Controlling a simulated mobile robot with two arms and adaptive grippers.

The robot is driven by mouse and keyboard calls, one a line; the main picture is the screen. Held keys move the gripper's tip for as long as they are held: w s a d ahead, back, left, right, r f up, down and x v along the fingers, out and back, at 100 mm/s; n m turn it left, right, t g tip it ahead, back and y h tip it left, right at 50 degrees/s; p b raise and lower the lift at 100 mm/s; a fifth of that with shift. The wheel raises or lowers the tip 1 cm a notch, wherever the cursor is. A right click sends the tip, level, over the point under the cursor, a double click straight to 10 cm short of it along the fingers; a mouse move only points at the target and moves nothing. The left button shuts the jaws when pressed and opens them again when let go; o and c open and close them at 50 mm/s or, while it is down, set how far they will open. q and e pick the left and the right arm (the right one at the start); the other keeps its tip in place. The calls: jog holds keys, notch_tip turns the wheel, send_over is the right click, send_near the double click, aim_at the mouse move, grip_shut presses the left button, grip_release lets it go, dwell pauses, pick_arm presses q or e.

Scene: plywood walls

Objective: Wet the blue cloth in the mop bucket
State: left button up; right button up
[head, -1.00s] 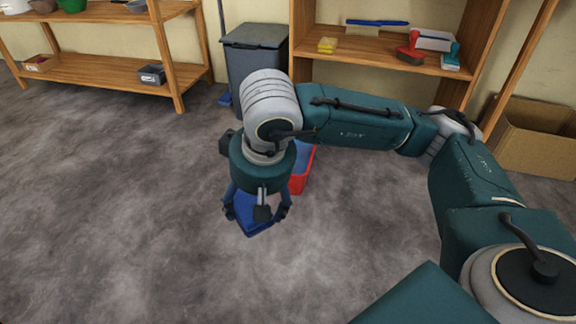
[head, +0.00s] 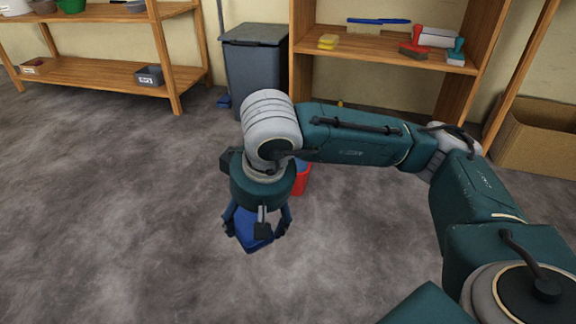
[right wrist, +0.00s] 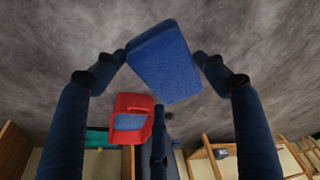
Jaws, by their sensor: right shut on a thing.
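The blue cloth (head: 252,238) is a folded-looking slab between the fingers of my right gripper (head: 257,226), which is shut on it and holds it above the floor. In the right wrist view the cloth (right wrist: 163,65) lies tilted between the fingertips. The red mop bucket (head: 302,182) stands on the floor behind my right wrist, mostly hidden by it. The right wrist view shows the bucket (right wrist: 133,103) with blue water inside, apart from the cloth. My left gripper is in neither view.
A grey bin (head: 255,70) stands behind the bucket. A wooden shelf (head: 390,50) at the back holds a sponge and brushes. Another shelf (head: 110,70) is at the left and a cardboard box (head: 545,135) at the right. The floor at left and front is clear.

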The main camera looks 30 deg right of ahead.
notch_tip(320, 180, down, 11)
jog(key=b, duration=0.4)
jog(key=shift+f, duration=0.2)
dwell(0.5)
dwell(2.0)
jog(key=shift+r+p, duration=1.25)
jog(key=shift+r, duration=0.75)
